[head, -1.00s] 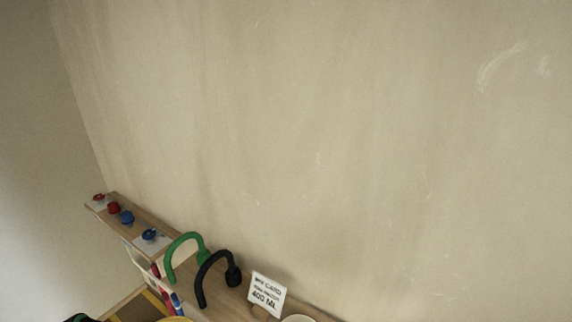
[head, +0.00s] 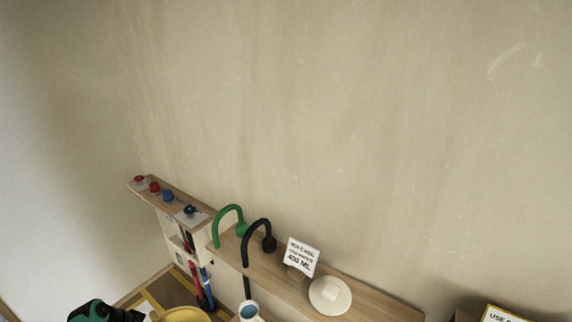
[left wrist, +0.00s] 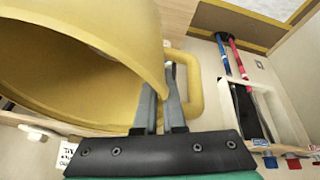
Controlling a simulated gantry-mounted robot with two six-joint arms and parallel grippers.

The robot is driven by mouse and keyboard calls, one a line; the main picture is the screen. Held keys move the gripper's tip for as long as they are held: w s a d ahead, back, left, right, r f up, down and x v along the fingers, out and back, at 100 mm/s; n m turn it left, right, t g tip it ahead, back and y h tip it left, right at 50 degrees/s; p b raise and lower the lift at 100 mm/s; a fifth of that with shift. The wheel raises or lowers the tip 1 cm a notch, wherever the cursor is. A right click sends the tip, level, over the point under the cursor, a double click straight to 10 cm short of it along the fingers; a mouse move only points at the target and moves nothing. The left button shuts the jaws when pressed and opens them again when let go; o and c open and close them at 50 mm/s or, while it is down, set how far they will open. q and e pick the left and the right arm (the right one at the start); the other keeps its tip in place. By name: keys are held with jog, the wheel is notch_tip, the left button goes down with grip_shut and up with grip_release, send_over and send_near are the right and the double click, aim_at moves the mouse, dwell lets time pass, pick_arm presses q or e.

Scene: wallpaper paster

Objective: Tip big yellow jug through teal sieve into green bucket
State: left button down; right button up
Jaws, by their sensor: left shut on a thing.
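The big yellow jug (left wrist: 80,65) fills the upper left of the left wrist view, its wide mouth facing the camera. Its loop handle (left wrist: 194,90) is at its right side. My left gripper (left wrist: 168,80) is shut on the jug near the handle; the exact contact is partly hidden. In the head view only the upper part of the yellow jug (head: 185,315) shows at the bottom edge, beside my green and black left arm. What the jug holds cannot be told. The teal sieve, green bucket and right gripper are not in view.
A wooden shelf along the wall carries a green spout (head: 230,212), a black spout (head: 250,235), a 400 ML card (head: 301,257) and a white round lid (head: 330,295). Red and blue knobs (head: 154,187) stand left. A cup (head: 249,311) and a yellow-edged sign (head: 500,315) show low.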

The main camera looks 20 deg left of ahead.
pick_arm(q)
jog(key=shift+d, duration=0.25)
jog(key=w+d+f+m, duration=0.1)
jog(key=d, duration=0.3)
jog(key=w+d+f+m, duration=0.1)
jog(key=w+d, duration=0.1)
jog(key=d, duration=0.3)
jog(key=w+d+f+m+h, duration=0.1)
jog(key=d, duration=0.3)
jog(key=shift+w+d+f, duration=0.15)
jog(key=shift+d+f, duration=0.1)
jog(key=shift+d, duration=0.15)
jog(key=s+d+r+m+g+h, duration=0.15)
jog(key=d+m, duration=0.45)
jog(key=d, duration=1.8)
jog(key=s+d+r+m+g+h, duration=0.1)
jog(key=s+d+r+m, duration=0.2)
jog(key=s+d+r, duration=0.3)
jog(key=s+r, duration=0.3)
jog(key=s, duration=0.2)
jog(key=shift+d+m, duration=0.3)
jog(key=shift+g, duration=0.25)
